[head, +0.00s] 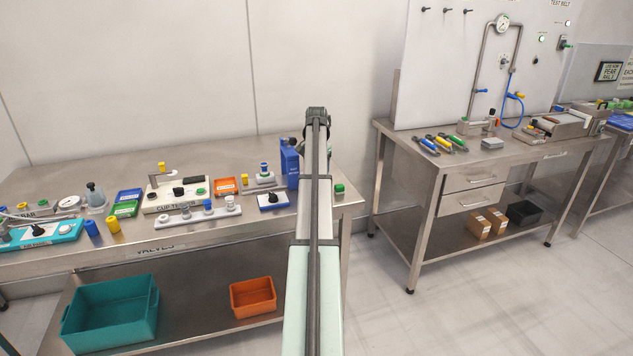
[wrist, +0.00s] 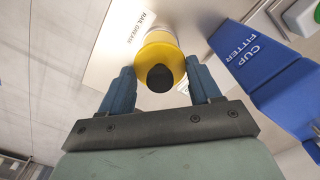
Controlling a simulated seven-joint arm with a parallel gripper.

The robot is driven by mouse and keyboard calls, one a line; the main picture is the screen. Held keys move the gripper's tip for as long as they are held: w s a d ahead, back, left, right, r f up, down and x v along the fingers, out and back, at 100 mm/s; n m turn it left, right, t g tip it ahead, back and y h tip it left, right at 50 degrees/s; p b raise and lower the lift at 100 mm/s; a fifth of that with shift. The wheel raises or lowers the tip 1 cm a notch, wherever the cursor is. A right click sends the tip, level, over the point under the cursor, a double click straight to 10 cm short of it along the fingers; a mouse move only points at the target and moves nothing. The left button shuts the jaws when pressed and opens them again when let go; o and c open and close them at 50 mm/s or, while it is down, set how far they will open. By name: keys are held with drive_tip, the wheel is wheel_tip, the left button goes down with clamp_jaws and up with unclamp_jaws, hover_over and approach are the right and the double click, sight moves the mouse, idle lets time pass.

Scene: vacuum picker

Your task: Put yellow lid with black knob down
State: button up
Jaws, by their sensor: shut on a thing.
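The yellow lid (wrist: 160,52) with its black knob (wrist: 160,78) shows in the middle of the wrist view. My gripper (wrist: 158,68) is shut on it, with one blue finger on each side. The lid is close to the steel table, beside a white label reading "RAIL GREASE" (wrist: 129,29). I cannot tell whether the lid touches the table or something under it. In the head view my arm hides both the gripper and the lid.
A blue "CUP FITTER" block (wrist: 262,65) stands close to the right of my gripper; it also shows in the head view (head: 290,165). A green-topped item (head: 339,188) stands near the table's right end. Several valves and small trays cover the table (head: 280,223) to the left.

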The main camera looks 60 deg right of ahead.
sight(333, 181)
drive_tip(key=r, duration=0.1)
drive_tip(key=d+r, duration=0.1)
drive_tip(key=r, duration=0.2)
drive_tip(key=shift+d+r, duration=0.1)
drive_tip(key=shift+d, duration=0.15)
drive_tip(key=s+d+f+m, duration=0.15)
drive_tip(key=d+m, duration=0.25)
drive_tip(key=d, duration=0.6)
drive_tip(key=shift+d+f, duration=0.2)
drive_tip(key=shift+f, duration=4.6)
drive_tip(key=shift+f, duration=0.1)
drive_tip(key=o, duration=1)
drive_tip(key=shift+o, duration=0.2)
wheel_tip(333, 181, up, 12)
